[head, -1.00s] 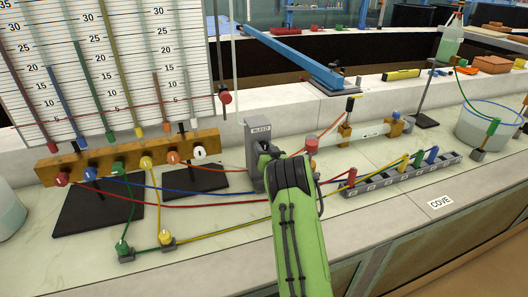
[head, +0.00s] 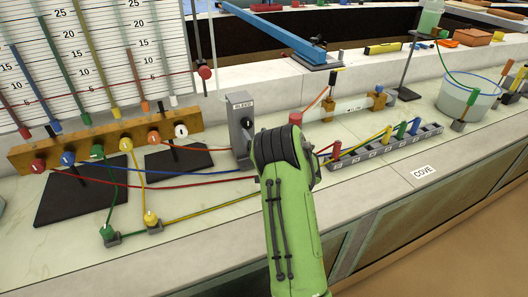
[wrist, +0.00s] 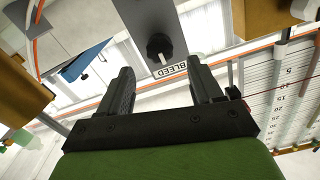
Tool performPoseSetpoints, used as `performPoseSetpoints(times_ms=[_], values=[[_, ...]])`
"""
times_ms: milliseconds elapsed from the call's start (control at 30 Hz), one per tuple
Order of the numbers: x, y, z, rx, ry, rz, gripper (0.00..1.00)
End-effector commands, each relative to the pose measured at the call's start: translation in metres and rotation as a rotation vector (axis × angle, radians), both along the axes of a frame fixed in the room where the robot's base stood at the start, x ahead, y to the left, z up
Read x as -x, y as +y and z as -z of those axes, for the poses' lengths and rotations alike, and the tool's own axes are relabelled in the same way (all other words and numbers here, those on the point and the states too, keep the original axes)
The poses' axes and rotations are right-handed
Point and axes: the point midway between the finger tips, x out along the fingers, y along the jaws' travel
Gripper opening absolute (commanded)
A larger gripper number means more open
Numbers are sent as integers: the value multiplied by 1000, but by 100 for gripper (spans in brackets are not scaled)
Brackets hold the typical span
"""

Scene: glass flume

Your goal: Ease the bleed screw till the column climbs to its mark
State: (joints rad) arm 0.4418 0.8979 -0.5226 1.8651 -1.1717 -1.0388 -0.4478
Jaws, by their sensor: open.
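The grey bleed block (head: 241,122) stands upright on the bench, its label reading BLEED. Its black screw knob (wrist: 160,47) shows in the wrist view, above the label and in line with the gap between the fingers. My gripper (wrist: 161,72) is open and empty, its fingers spread apart, not visibly touching the knob. In the head view my green arm hides the gripper. Several coloured columns stand on a white scale board (head: 150,95), which a thin red line crosses; a red marker (head: 204,72) sits at its right. I cannot tell which column is meant.
A wooden manifold (head: 110,140) with coloured caps stands left of the block. Coloured hoses run low across the bench. A grey terminal strip (head: 385,150) and a glass tube in wooden supports (head: 328,107) lie to the right, with a water tub (head: 467,103) beyond.

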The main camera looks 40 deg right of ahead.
Motion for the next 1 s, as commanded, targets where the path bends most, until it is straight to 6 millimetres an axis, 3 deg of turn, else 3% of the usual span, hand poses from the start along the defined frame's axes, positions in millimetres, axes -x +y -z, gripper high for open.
performPoseSetpoints(times_ms=[200, 400, 1000], values=[[48, 10, 8, -5, -4, 8, 65], [75, 18, 4, -2, -4, 4, 65], [80, 21, 0, 0, -1, -1, 65]])
